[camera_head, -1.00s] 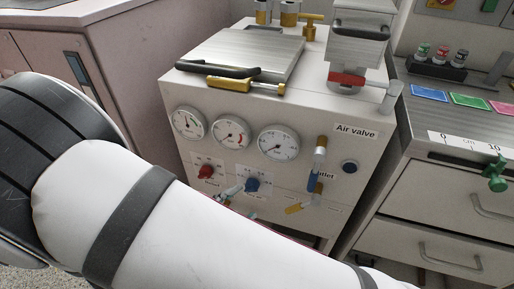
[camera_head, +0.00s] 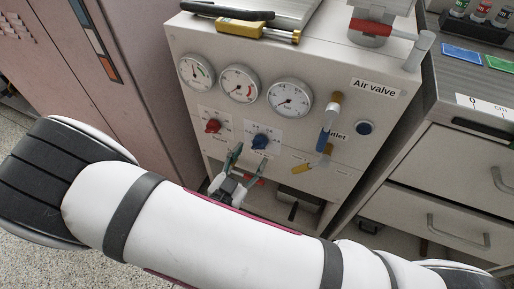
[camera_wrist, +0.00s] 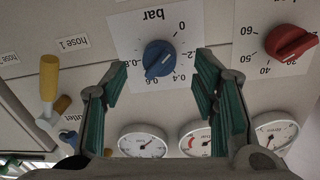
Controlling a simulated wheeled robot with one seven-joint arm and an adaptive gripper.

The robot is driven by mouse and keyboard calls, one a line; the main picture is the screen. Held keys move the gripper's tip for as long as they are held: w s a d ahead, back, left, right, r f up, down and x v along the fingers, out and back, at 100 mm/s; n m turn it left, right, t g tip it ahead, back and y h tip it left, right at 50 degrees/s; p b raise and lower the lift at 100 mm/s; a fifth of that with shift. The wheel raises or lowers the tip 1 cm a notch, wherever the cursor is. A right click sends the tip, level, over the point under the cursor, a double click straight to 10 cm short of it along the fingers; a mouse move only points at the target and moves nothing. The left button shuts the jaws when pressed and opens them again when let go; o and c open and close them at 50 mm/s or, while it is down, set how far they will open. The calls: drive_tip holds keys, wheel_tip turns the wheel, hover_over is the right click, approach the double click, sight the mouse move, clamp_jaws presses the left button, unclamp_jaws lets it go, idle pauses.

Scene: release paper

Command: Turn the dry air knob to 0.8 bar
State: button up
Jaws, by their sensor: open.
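The dry air knob, taken as the blue one (camera_head: 260,141), is on the front panel of the white cabinet (camera_head: 290,60), below the gauges. In the wrist view this blue knob (camera_wrist: 160,58) sits on a white scale plate marked in bar, with 0, 0.2, 0.4 and 0.6 legible. A pale mark on the knob slants toward the lower left; its exact reading is unclear. My gripper (camera_head: 249,158) is open just below the knob in the head view. In the wrist view its green-padded fingers (camera_wrist: 160,72) stand either side of the knob, apart from it, holding nothing.
A red knob (camera_head: 212,126) is left of the blue one. Three round gauges (camera_head: 239,84) sit above. Drawers (camera_head: 440,195) stand to the right.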

sight(256, 149)
drive_tip(key=shift+b+x, duration=0.4)
drive_tip(key=shift+x, duration=1.95)
drive_tip(key=c, duration=1.2)
